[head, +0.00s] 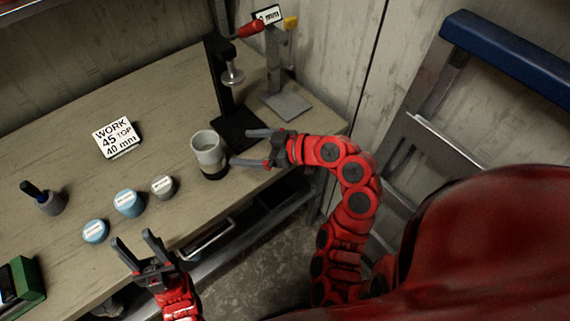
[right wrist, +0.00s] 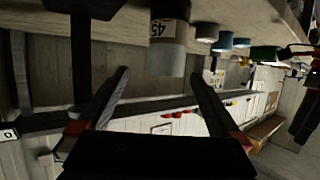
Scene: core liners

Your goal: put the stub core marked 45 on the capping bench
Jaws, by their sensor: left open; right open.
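The stub core (head: 207,146), a grey cylinder with a dark lower part, stands upright on the bench (head: 60,110). In the right wrist view its label reads 45 on the core (right wrist: 168,35), and it lies ahead of the space between the fingers. My right gripper (head: 240,147) is open and empty, just right of the core and pointing at it, with the fingers apart from it. My left gripper (head: 133,238) is open and empty, low at the bench's front edge.
A white sign (head: 117,139) reads WORK 45 TOP 40 mm. A black press-like stand (head: 226,95) is behind the core. Blue-topped pots (head: 128,203) and a small grey pot (head: 163,187) stand left of it. A green box (head: 22,285) is at lower left.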

